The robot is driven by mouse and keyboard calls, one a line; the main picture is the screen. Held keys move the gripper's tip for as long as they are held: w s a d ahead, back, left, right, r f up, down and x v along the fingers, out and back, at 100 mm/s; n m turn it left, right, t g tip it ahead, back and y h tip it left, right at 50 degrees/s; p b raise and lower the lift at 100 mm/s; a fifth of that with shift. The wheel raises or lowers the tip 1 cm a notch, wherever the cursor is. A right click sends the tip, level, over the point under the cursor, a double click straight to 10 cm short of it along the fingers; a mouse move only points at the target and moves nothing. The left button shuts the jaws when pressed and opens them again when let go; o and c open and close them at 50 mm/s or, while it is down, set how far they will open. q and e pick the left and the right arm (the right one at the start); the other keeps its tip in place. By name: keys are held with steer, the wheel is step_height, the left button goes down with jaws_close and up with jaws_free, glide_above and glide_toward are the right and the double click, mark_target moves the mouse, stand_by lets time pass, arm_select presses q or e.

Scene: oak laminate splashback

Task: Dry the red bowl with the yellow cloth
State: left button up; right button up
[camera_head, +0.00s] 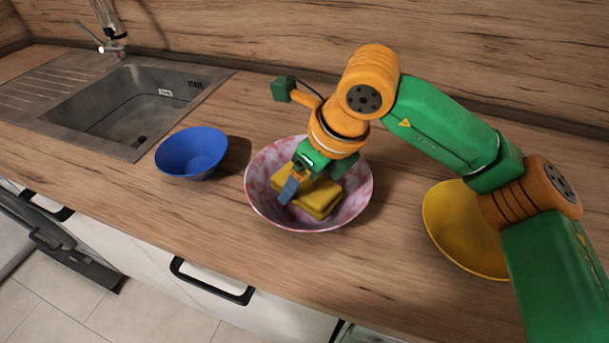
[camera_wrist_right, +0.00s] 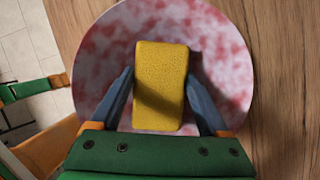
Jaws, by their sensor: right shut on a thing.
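The red bowl (camera_head: 258,190) is mottled red and white and stands upright in the middle of the counter; it fills most of the right wrist view (camera_wrist_right: 215,45). The yellow cloth (camera_head: 322,198) looks like a thick folded pad inside the bowl. My right gripper (camera_wrist_right: 160,78) reaches down into the bowl, its blue fingers on both sides of the cloth (camera_wrist_right: 160,60), shut on it. In the head view one blue finger of this gripper (camera_head: 292,187) shows. Whether the cloth touches the bowl's floor is hard to tell. My left gripper is not in view.
A blue bowl (camera_head: 192,152) stands left of the red bowl, near the steel sink (camera_head: 120,100). A yellow bowl or plate (camera_head: 450,225) lies at the right, partly behind my right arm. The wooden counter (camera_head: 395,210) is bare between them. The wooden splashback (camera_head: 260,40) closes the back.

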steer(key=shift+w+d+r, duration=0.1)
steer(key=shift+w+d, duration=0.45)
steer(key=shift+w, duration=0.2)
steer(key=shift+s+a+f+b, duration=0.2)
steer(key=shift+s+a+b, duration=0.25)
steer(key=shift+s, duration=0.2)
steer(key=shift+s+a+r, duration=0.1)
steer(key=shift+s, duration=0.05)
